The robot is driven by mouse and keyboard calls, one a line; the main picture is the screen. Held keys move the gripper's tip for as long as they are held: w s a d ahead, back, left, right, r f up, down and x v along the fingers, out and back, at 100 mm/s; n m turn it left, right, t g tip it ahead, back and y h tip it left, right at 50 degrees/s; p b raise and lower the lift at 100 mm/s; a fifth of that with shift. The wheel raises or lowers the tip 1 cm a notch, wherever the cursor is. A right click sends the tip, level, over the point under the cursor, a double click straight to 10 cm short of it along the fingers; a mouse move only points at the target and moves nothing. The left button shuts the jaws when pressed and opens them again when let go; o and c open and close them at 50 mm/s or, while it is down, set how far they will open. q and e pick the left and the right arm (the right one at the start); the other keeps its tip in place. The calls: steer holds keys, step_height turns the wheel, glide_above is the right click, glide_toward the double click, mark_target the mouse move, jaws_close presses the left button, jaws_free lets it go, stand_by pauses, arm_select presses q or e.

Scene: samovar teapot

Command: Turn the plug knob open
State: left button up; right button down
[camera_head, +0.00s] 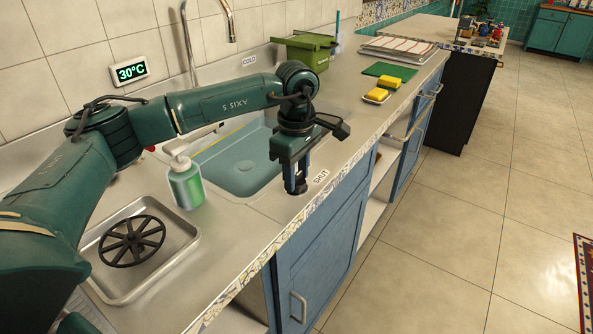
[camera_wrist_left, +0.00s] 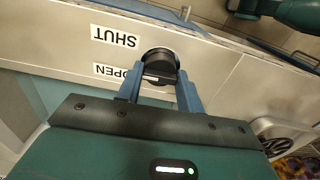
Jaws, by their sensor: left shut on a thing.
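The plug knob (camera_wrist_left: 160,63) is a round black knob set in the worktop at the sink's front edge. White labels SHUT (camera_wrist_left: 115,37) and OPEN (camera_wrist_left: 118,74) lie beside it in the wrist view. My left gripper (camera_wrist_left: 160,90) points down at the knob, and its two blue fingers are closed on it. In the head view the left gripper (camera_head: 296,180) hides most of the knob, and the SHUT label (camera_head: 320,177) shows just right of it. The OPEN label is partly covered by a finger. My right gripper is not in view.
The sink basin (camera_head: 236,172) lies behind the gripper. A green soap bottle (camera_head: 186,187) and a steel tray (camera_head: 185,240) with a black spoked trivet (camera_head: 132,241) stand to the left. Yellow sponges (camera_head: 388,84) and a green bin (camera_head: 310,53) are farther back.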

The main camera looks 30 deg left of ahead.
arm_select(q)
steer(key=n, duration=0.5)
steer(key=shift+r+p, duration=0.1)
steer(key=shift+p, duration=0.2)
steer(key=shift+n, duration=1.7)
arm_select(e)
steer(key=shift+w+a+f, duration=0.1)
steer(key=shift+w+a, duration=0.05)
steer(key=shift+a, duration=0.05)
arm_select(q)
steer(key=shift+a, duration=0.1)
steer(key=o, duration=1)
step_height(320, 180, up, 13)
steer(key=shift+p, duration=0.45)
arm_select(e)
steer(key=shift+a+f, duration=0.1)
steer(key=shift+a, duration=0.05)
